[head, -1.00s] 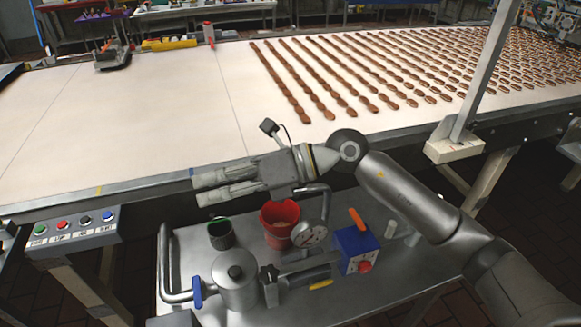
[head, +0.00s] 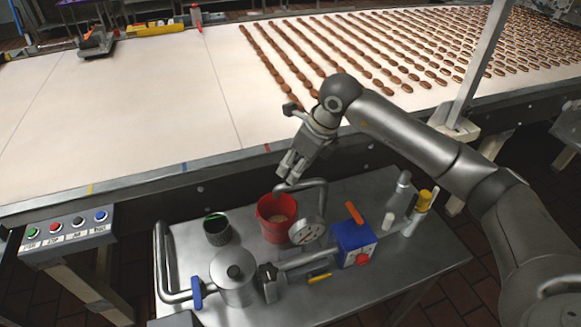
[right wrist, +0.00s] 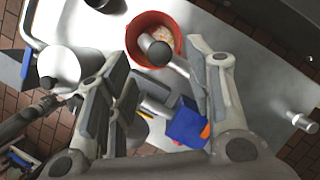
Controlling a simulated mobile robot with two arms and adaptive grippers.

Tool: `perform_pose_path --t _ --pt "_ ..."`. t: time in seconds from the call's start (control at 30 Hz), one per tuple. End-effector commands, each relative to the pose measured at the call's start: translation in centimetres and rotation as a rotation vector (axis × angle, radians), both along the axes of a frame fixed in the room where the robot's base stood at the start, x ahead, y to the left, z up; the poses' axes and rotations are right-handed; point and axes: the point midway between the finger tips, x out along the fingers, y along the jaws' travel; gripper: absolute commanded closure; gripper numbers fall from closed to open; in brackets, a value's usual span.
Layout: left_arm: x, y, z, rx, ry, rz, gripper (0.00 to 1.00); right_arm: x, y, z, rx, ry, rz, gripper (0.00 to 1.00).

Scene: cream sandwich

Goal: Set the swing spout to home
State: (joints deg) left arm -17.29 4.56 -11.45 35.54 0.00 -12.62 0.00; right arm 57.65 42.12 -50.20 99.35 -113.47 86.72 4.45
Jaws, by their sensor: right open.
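The swing spout (head: 312,183) is a grey curved pipe on the steel cart. Its free end is over the red bucket (head: 272,222). In the right wrist view the spout's dark round mouth (right wrist: 160,52) shows over the red bucket (right wrist: 133,40). My right gripper (head: 286,176) is open and empty, pointing down just above the spout's bend. In the right wrist view its fingers (right wrist: 152,65) stand wide apart on either side of the spout, and I cannot tell whether they touch it. My left gripper is not in view.
The cart (head: 400,265) also holds a round pressure gauge (head: 306,230), a lidded metal pot (head: 234,278), a dark cup (head: 217,230), a blue box with an orange lever (head: 352,240) and bottles (head: 403,190). The conveyor (head: 120,110) with sandwich rows runs behind; a button panel (head: 66,230) is left.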

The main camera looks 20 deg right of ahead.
Motion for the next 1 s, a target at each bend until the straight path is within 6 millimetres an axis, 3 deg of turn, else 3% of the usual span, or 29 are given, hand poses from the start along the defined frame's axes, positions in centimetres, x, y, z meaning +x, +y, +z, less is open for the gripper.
perform_pose_path --t 0.23,0.6,1.0 --pt "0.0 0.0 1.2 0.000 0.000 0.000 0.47 0.9 0.9 -2.9 0.002 0.000 0.001 0.53" --pt "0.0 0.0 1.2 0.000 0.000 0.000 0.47 1.1 1.0 -3.6 0.002 -0.001 0.000 0.53" --pt "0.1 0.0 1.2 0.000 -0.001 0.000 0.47 1.1 1.0 -3.6 0.002 -0.001 0.000 1.00"
